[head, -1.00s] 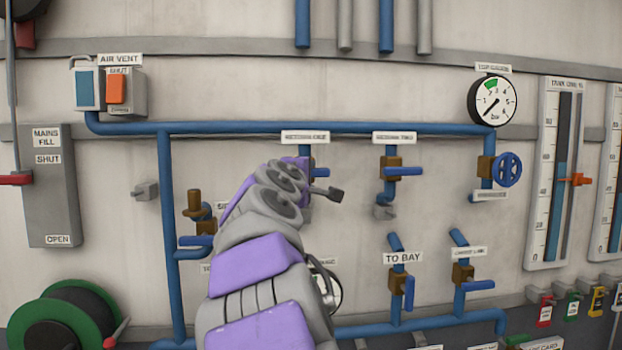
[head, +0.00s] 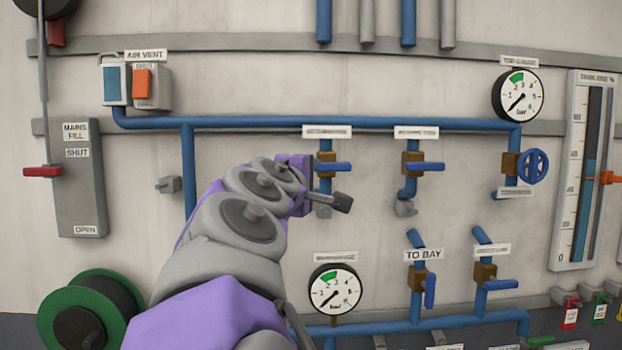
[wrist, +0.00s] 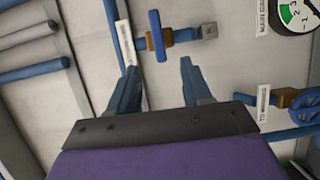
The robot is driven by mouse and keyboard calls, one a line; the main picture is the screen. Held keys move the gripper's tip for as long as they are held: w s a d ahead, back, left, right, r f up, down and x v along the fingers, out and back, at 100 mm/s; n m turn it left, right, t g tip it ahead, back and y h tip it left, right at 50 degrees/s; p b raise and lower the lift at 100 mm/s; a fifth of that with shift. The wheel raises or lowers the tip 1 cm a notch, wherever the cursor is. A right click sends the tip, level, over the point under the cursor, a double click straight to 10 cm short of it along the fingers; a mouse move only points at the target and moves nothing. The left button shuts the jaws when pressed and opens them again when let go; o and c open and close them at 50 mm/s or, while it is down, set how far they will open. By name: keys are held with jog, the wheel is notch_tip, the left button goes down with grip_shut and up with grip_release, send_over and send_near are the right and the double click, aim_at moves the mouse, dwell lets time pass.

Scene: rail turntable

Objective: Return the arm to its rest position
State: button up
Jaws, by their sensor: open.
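My purple and grey arm reaches up from the lower left in the head view. My gripper (head: 328,198) is in front of the wall, just below a blue-handled valve (head: 333,167) on the upper blue pipe. In the wrist view my gripper (wrist: 158,80) shows two blue fingers spread apart with nothing between them. A brass valve with a blue lever (wrist: 158,38) shows beyond the fingertips there. In the head view the fingers are small, and the arm hides part of the pipework behind it.
A second blue-lever valve (head: 424,167) is to the right. A round gauge (head: 335,290) sits below my gripper. Two more valves, one labelled TO BAY (head: 422,280), are at lower right. A green hose reel (head: 90,310) is at lower left. The mains fill box (head: 82,190) is at left.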

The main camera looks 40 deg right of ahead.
jog(key=shift+f, duration=0.1)
dwell(0.3)
jog(key=s+a+f+m+g+y+b, duration=0.2)
jog(key=s+a+f+y, duration=0.1)
jog(key=f, duration=0.9)
jog(key=s+a+f+m+g+y+b, duration=0.1)
jog(key=s+a+f+m+y+b, duration=0.2)
jog(key=f, duration=0.9)
jog(key=s+a+f+m+g+y+b, duration=0.1)
jog(key=s+a+f+g+y+b, duration=0.2)
jog(key=f, duration=0.9)
jog(key=s+a+f+g+y+b, duration=0.1)
jog(key=s+a+f+g, duration=0.1)
jog(key=s+a+f, duration=0.2)
jog(key=s+a+f+g+y+b, duration=0.1)
jog(key=s+a+f, duration=0.4)
jog(key=s+f, duration=0.5)
jog(key=s+a+f+m+g+y+b, duration=0.1)
jog(key=s+a+f+g+y, duration=0.2)
jog(key=s+a+f, duration=0.2)
jog(key=s+f, duration=0.3)
jog(key=s, duration=0.1)
jog(key=shift+r, duration=0.1)
jog(key=shift+c, duration=0.3)
jog(key=shift+c, duration=0.3)
jog(key=shift+d, duration=0.1)
